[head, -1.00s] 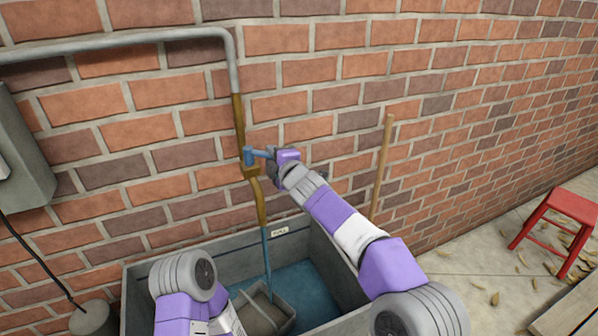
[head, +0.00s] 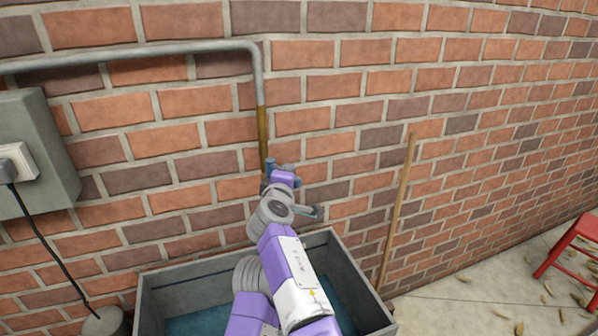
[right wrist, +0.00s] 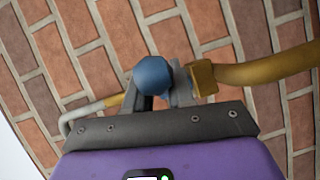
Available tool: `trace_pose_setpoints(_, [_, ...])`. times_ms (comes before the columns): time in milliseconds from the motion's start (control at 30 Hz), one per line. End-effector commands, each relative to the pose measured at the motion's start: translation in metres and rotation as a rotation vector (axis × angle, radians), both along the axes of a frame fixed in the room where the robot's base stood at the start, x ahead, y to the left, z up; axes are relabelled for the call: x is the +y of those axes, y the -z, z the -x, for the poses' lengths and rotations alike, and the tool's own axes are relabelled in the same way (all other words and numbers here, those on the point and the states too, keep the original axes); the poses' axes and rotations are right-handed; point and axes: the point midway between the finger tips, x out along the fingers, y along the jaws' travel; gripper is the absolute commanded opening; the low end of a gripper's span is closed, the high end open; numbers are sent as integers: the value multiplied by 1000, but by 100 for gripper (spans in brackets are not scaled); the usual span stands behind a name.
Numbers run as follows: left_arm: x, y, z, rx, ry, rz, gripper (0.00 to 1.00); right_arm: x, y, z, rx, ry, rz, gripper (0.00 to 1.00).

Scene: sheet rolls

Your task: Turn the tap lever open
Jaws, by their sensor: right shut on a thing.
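The tap's blue lever (head: 269,166) shows just behind my right gripper (head: 286,178), in front of the brass pipe (head: 263,130). In the right wrist view, the lever's blue rounded end (right wrist: 153,75) sits between the two grey fingers of my right gripper (right wrist: 162,92), which is shut on it. The tap's brass part (right wrist: 204,78) is just right of the fingers there. In the head view my right arm covers the tap body, the spout and whatever is below it. My left gripper is not in view.
A grey trough (head: 160,297) with blue water in it (head: 200,325) stands below against the brick wall. A wooden pole (head: 400,208) leans right of it. A grey electric box (head: 38,150) is on the wall at left. A red stool (head: 578,240) stands far right.

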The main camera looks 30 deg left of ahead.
Motion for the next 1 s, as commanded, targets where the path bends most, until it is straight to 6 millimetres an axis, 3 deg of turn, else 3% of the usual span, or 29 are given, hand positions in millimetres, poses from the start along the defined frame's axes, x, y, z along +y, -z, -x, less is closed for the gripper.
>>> trace_pose_setpoints(533, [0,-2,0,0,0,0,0,1,1,2,1,26,1,0])
trace_pose_setpoints(567, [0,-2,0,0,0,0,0,1,1,2,1,26,1,25])
trace_pose_setpoints(700, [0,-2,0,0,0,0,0,1,1,2,1,25,1,43])
trace_pose_setpoints(1000, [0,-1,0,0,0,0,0,1,0,3,0,23,0,43])
